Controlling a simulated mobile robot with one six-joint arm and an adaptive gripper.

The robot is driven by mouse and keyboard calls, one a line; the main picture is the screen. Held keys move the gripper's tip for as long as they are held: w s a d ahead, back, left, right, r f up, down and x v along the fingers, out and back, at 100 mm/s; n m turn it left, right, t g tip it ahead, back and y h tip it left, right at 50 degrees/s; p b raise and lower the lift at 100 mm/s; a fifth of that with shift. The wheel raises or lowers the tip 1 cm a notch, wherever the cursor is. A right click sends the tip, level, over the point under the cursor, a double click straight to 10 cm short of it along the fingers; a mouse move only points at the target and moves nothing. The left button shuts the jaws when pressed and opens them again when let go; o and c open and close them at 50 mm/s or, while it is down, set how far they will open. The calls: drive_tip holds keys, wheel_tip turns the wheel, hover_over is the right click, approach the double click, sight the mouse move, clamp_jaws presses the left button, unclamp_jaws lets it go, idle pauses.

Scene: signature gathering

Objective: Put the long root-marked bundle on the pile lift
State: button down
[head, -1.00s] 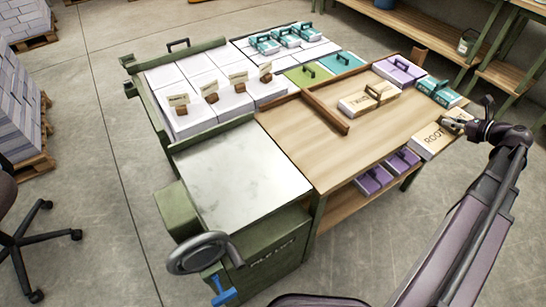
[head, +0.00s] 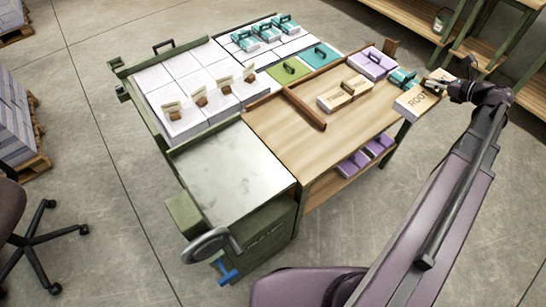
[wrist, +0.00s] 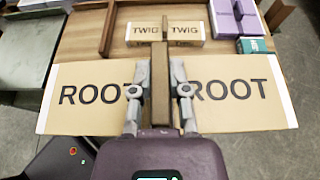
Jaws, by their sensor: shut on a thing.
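The long brown ROOT bundle (head: 412,102) has white ends and a strap handle. My gripper (head: 440,84) is shut on this handle. In the wrist view the bundle (wrist: 235,100) lies crosswise under my gripper (wrist: 159,72), with ROOT printed on both sides of the handle. It is held above the right end of the wooden table. The pile lift (head: 225,175) is a green frame with a bare pale marble-like top, at the table's left. Its plate also shows at the upper left of the wrist view (wrist: 25,75).
A shorter TWIG bundle (head: 335,100) lies on the wooden table (head: 290,145), right of a wooden rail (head: 303,108). Purple (head: 368,67) and teal (head: 401,78) bundles stand behind the ROOT bundle. White stacks with tags (head: 200,105) stand behind the lift. A handwheel (head: 207,246) is at the lift's front.

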wheel_tip(320, 180, up, 17)
drive_tip(key=p, duration=1.6)
drive_tip(key=shift+r, duration=0.15)
drive_tip(key=shift+s, duration=0.15)
